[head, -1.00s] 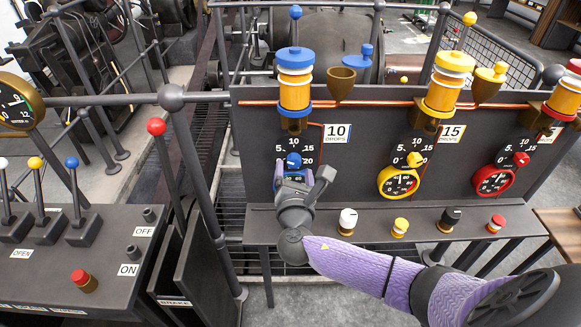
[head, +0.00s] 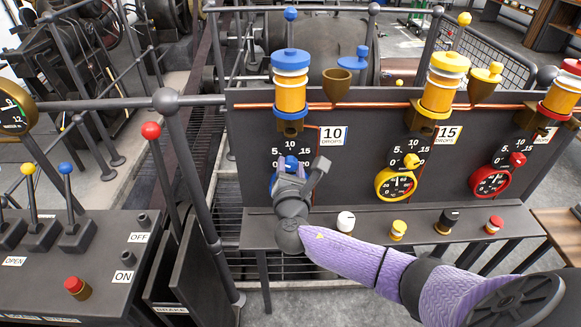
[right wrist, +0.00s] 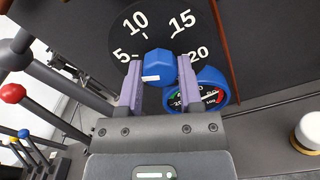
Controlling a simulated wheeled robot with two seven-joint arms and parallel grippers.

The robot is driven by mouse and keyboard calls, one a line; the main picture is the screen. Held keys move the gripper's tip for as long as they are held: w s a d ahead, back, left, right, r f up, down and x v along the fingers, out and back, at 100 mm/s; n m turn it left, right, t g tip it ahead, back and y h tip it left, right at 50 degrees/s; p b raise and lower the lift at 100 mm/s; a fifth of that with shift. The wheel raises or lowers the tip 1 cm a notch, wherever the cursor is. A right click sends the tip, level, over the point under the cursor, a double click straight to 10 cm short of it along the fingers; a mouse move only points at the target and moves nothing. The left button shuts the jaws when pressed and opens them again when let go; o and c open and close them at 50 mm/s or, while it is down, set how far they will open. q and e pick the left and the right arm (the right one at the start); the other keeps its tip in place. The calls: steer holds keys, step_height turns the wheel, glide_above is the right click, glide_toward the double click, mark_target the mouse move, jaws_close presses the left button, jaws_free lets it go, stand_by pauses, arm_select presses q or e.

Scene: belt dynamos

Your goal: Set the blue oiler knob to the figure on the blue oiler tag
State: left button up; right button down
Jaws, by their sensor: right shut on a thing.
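The blue oiler (head: 290,62) has a blue cap and an amber glass on the dark panel. Its blue oiler tag (head: 333,136) reads 10 DROPS. Below is the blue oiler knob (head: 291,161), on a dial marked 5, 10, 15, 20; it also shows in the right wrist view (right wrist: 160,65). My right gripper (right wrist: 160,84) has its two purple fingers on either side of the knob and is shut on it. A white mark on the knob lies toward its left side, but I cannot tell the exact setting. My left gripper is out of view.
A blue-rimmed gauge (right wrist: 210,88) sits close below right of the knob. Yellow (head: 411,160) and red (head: 517,159) knobs stand farther right. A ledge with a white button (head: 345,221) runs below. A red-topped lever (head: 151,130) stands left.

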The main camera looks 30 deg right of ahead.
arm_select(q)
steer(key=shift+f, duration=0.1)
arm_select(e)
steer(key=m+b, duration=0.1)
steer(key=m, duration=0.2)
steer(key=shift+f+m, duration=0.15)
steer(key=shift+m, duration=0.25)
steer(key=m+b, duration=0.2)
steer(key=m, duration=0.2)
steer(key=shift+m, duration=0.3)
steer(key=m+b, duration=0.1)
steer(key=m, duration=0.2)
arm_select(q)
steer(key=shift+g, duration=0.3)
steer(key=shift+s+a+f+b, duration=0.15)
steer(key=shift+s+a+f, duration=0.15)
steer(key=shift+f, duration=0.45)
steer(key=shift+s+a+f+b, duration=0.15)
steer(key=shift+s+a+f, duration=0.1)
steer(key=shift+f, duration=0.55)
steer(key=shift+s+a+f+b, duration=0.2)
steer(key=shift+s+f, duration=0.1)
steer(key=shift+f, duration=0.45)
arm_select(e)
steer(key=shift+m, duration=0.8)
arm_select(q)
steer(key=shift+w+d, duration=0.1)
